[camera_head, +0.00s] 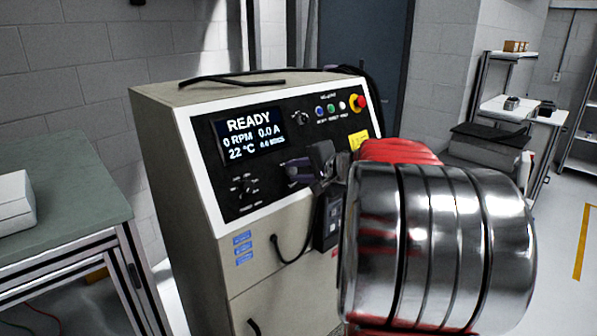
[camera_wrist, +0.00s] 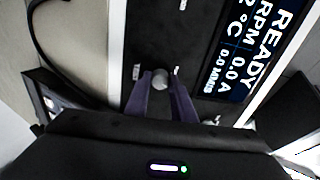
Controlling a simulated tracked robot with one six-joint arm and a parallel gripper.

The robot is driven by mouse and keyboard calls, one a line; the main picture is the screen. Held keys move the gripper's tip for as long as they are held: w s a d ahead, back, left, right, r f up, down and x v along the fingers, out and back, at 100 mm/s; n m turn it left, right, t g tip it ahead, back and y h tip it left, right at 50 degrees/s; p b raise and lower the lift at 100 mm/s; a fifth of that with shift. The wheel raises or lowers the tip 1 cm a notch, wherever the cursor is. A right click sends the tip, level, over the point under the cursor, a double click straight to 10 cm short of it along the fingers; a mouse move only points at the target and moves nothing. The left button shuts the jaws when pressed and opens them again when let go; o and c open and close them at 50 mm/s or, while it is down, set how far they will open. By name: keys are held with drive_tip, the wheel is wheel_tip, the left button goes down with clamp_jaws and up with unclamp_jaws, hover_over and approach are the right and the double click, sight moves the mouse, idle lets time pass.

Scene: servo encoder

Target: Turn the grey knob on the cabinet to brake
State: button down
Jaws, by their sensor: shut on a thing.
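The cabinet (camera_head: 180,200) stands in the middle of the head view with a black front panel (camera_head: 270,190). In the wrist view my gripper (camera_wrist: 160,84) has its two purple-grey fingers on either side of a round grey knob (camera_wrist: 160,77), shut on it. Small white marks sit around the knob, but their words are too small to read. I cannot tell which mark the knob points to. In the head view my gripper (camera_head: 300,170) is at the panel below the display, and its fingers largely hide the knob.
The display (camera_head: 250,137) reads READY and 0 RPM. Another knob (camera_head: 243,187) is lower left, and one (camera_head: 300,118) is above. Push buttons and a red emergency stop (camera_head: 359,103) are at the upper right. A bench (camera_head: 70,190) stands left.

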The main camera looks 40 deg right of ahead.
drive_tip(key=shift+f, duration=0.2)
drive_tip(key=c, duration=1.9)
unclamp_jaws()
drive_tip(key=o, duration=0.4)
drive_tip(key=shift+r, duration=0.1)
drive_tip(key=v, duration=1.3)
drive_tip(key=shift+s+r, duration=0.15)
drive_tip(key=shift+s, duration=0.25)
